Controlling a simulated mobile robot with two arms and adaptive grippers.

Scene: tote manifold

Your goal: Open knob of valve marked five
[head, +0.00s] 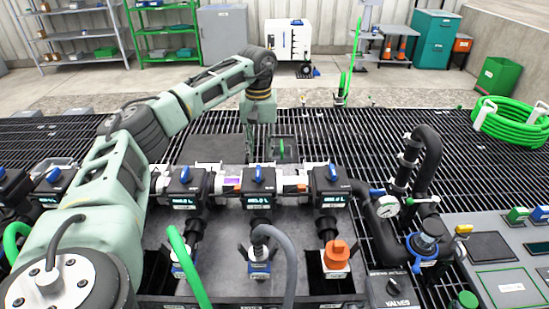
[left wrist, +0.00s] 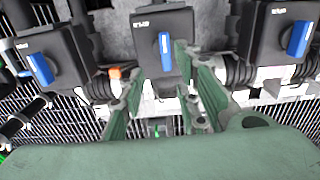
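Three black valve boxes sit in a row on the manifold: left (head: 188,184), middle (head: 259,181) and right (head: 330,183). Each has a blue knob on top, and the small display texts are too small to read for a number. My left gripper (head: 252,148) hangs just behind the middle box in the head view. In the left wrist view, its green fingers (left wrist: 157,68) are spread apart, facing a middle box with an upright blue knob (left wrist: 165,52). The right finger is close beside this knob; contact cannot be told. My right gripper is not in view.
A black pipe with a pressure gauge (head: 388,207) rises right of the boxes. An orange cap (head: 337,253) and a grey hose (head: 272,236) stand in front. A control panel (head: 499,264) is at the right. Black grating lies behind the manifold, mostly clear.

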